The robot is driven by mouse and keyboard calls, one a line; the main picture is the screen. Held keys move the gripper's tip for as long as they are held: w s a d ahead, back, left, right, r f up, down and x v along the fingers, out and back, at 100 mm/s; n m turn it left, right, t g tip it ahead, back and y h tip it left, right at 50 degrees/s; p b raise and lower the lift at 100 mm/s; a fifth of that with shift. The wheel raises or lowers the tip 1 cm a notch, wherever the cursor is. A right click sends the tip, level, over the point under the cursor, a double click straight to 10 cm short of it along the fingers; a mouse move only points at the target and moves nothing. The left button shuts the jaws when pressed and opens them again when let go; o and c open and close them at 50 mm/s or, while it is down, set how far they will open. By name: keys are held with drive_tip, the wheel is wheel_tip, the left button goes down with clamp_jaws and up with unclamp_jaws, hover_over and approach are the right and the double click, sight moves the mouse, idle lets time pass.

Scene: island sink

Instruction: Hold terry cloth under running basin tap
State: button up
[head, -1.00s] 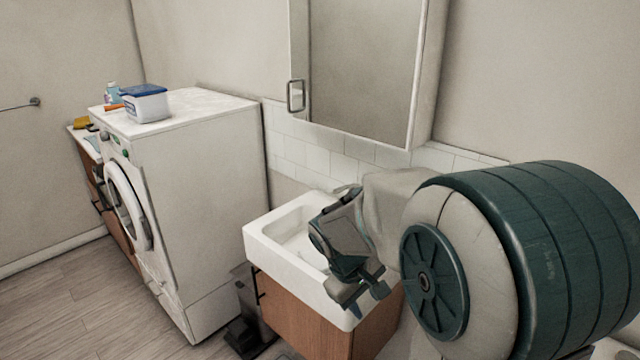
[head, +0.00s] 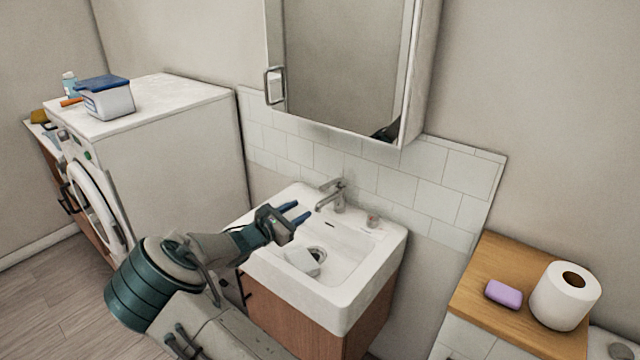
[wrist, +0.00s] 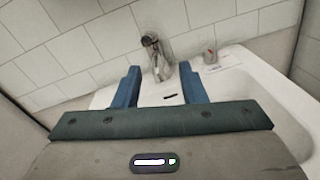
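A pale, whitish folded piece (head: 302,262), which looks like the terry cloth, lies in the white basin (head: 365,290) beside the drain. The grey metal tap (head: 332,193) stands at the basin's back edge; I see no water running from it. My gripper (head: 298,212) is above the basin's left part, left of the tap and higher than the cloth. Its blue fingers are apart with nothing between them. In the wrist view, the tap (wrist: 156,58) appears beyond the open fingers, between their tips. The cloth is not visible in the wrist view.
A small object with a red mark (head: 372,220) sits right of the tap. A mirror cabinet (head: 345,65) hangs above. A wooden-topped unit (head: 490,265) at right holds purple soap (head: 503,294) and a paper roll (head: 565,294). A washing machine (head: 180,150) stands left.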

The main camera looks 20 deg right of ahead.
sight(322, 188)
drive_tip(key=shift+n+t, duration=0.5)
drive_tip(key=p+x, duration=0.1)
drive_tip(key=x, duration=0.8)
drive_tip(key=w+p+x, duration=0.1)
drive_tip(key=x, duration=0.3)
drive_tip(key=shift+w+a+p, duration=0.2)
drive_tip(key=shift+a+p, duration=0.05)
drive_tip(key=shift+p, duration=0.1)
clamp_jaws()
